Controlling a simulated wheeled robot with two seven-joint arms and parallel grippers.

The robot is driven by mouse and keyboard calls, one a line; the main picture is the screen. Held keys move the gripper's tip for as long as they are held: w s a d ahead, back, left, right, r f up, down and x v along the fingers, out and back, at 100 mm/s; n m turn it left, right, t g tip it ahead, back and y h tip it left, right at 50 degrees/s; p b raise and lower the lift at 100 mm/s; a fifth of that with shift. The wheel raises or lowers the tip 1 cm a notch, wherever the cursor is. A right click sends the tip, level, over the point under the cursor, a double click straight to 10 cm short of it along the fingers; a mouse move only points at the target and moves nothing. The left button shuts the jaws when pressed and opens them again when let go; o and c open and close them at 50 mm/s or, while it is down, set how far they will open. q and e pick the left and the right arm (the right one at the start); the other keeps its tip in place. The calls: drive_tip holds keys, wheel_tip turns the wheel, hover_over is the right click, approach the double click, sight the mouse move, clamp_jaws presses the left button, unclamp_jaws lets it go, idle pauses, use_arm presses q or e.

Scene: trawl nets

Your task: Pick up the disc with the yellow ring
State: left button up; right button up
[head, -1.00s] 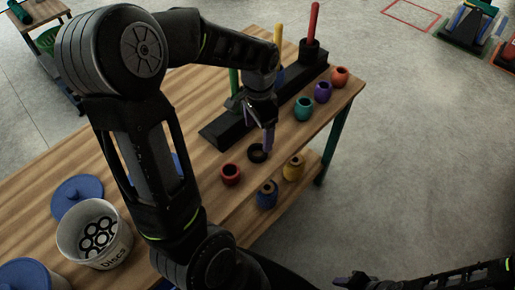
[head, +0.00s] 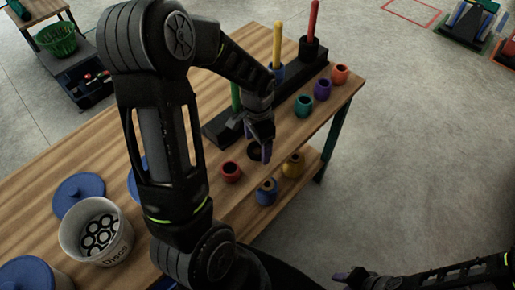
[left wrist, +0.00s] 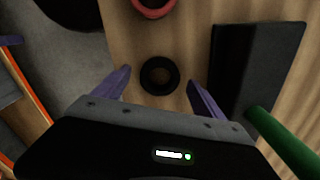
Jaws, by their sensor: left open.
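A small black ring-shaped piece (head: 254,152) stands on the wooden table, partly hidden by my left gripper in the head view.
A black stand (head: 218,132) with green (head: 235,97), yellow (head: 277,45) and red pegs (head: 314,18) lies behind. Red (head: 231,171), teal (head: 303,106), purple (head: 322,89) and orange pots (head: 340,74) stand nearby. Blue (head: 267,193) and yellow pots (head: 292,166) sit on the lower shelf.

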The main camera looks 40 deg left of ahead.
use_arm(q)
drive_tip(key=shift+f, duration=0.5)
drive_tip(key=shift+c, duration=0.5)
drive_tip(key=c, duration=1.4)
drive_tip(key=shift+o, duration=0.2)
drive_tip(key=shift+r, duration=0.15)
wheel_tip(320, 180, up, 10)
drive_tip(key=shift+b, duration=0.35)
